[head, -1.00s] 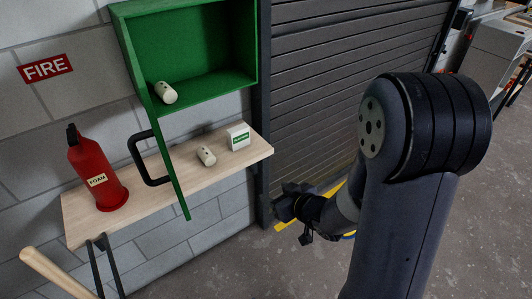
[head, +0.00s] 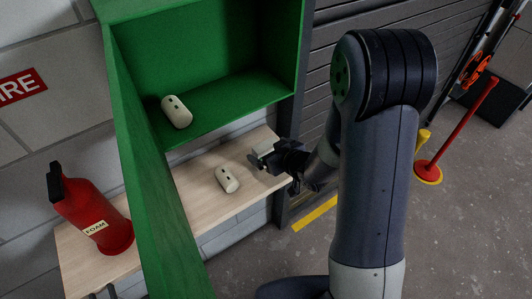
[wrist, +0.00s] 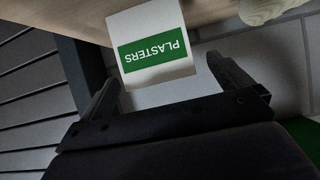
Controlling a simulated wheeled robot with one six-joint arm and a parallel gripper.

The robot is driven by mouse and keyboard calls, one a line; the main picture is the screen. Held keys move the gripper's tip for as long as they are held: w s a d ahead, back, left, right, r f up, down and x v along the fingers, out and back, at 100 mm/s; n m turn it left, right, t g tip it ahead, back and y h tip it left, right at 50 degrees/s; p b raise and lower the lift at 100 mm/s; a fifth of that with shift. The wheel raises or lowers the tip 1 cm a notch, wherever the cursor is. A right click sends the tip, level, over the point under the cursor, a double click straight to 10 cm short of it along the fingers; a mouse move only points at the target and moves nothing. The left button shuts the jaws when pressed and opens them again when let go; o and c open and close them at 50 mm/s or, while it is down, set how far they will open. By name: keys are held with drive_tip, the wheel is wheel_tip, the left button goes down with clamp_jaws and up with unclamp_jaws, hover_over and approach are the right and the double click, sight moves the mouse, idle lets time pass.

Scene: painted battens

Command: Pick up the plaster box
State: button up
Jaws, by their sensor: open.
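The plaster box (wrist: 152,50) is white with a green PLASTERS label, which reads upside down in the wrist view. It stands on the wooden shelf (head: 195,178). In the head view only a pale part of the box (head: 264,147) shows, the rest hidden by my gripper (head: 262,157). In the wrist view my gripper (wrist: 163,70) is open, with one finger on each side of the box's near end. The left finger is close to the box; a wider gap shows at the right finger. I cannot tell whether either touches.
A cream cylinder (head: 227,179) lies on the shelf left of the box. Another cream cylinder (head: 176,112) lies in the open green cabinet (head: 250,93) above. A red foam extinguisher (head: 92,215) stands at the shelf's left. A grey shutter (head: 335,60) is behind my arm.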

sight(263, 146)
drive_tip(key=shift+p+x, duration=0.6)
drive_tip(key=shift+x, duration=1.65)
drive_tip(key=shift+w+r, duration=0.1)
drive_tip(key=shift+r, duration=0.1)
drive_tip(key=c, duration=1.1)
